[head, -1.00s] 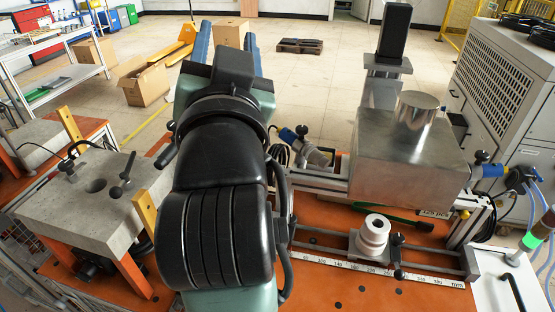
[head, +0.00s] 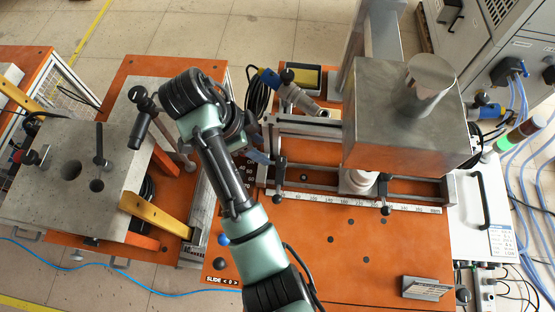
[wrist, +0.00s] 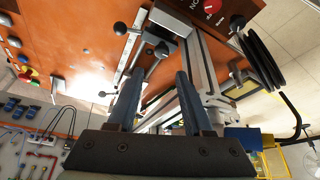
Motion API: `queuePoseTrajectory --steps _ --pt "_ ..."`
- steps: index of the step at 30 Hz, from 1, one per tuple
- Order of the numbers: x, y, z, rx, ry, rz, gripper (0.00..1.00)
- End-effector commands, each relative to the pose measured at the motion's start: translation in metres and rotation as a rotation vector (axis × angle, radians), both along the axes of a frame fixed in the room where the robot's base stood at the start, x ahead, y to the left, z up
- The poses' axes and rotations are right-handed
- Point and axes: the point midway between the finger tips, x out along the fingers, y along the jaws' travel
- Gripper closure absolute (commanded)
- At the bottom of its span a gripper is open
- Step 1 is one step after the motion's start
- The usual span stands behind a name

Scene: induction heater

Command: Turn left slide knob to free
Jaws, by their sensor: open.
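The left slide knob (head: 279,178), a dark clamp lever with black ends, sits at the left end of the slide rails in the head view. A black-ended lever (wrist: 160,50), probably the same knob, shows beyond and between my fingertips in the wrist view. Its exact angle is hard to tell. My gripper (head: 260,157) has blue fingers and is just left of the knob in the head view. In the wrist view my gripper (wrist: 158,82) is open, with nothing between the fingers. I cannot tell whether a finger touches the knob.
A metal box (head: 400,125) stands over the rails to the right, above a white round part (head: 357,182). A second slide lever (head: 385,190) is on the right. A concrete-topped stand (head: 60,160) is at left. The orange tabletop (head: 350,270) in front is mostly clear.

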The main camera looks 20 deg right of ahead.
Motion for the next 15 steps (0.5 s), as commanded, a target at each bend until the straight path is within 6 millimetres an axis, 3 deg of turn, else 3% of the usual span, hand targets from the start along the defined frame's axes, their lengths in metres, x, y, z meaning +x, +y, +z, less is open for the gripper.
queuePoseTrajectory --steps 1,8,15 --pt "0.000 -0.004 -0.014 0.000 -0.001 -0.003 0.49" --pt "0.000 -0.018 -0.041 0.001 0.002 -0.001 0.49" --pt "0.000 -0.034 -0.080 0.001 0.000 0.002 0.49"
